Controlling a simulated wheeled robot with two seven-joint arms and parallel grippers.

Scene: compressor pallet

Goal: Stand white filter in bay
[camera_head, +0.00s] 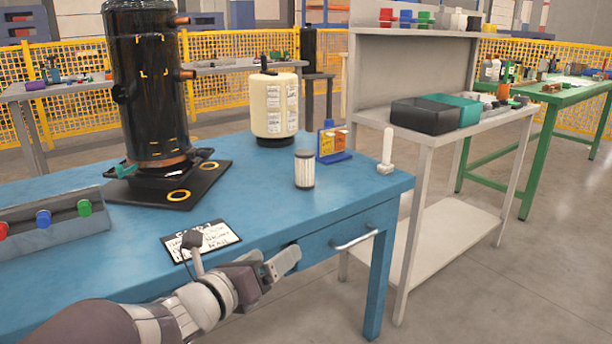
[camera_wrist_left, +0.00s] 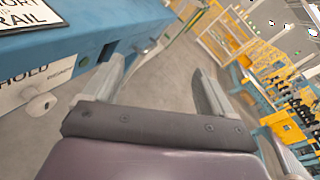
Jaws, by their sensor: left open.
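The white filter (camera_head: 305,169), a short pleated cylinder with a dark base, stands upright on the blue table (camera_head: 260,200). The black compressor (camera_head: 147,85) stands on a black pallet (camera_head: 150,192) with yellow rings (camera_head: 179,195); I cannot tell which spot is the bay. My left gripper (camera_head: 280,264) is in front of the table's front edge, below and left of the filter and apart from it. In the left wrist view, its two fingers (camera_wrist_left: 165,80) are spread with nothing between them. The filter does not show there. My right gripper is in neither view.
A cream canister (camera_head: 274,105), a blue holder with orange pieces (camera_head: 332,142) and a white post (camera_head: 386,150) stand around the filter. A grey rack (camera_head: 50,235) is at left.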

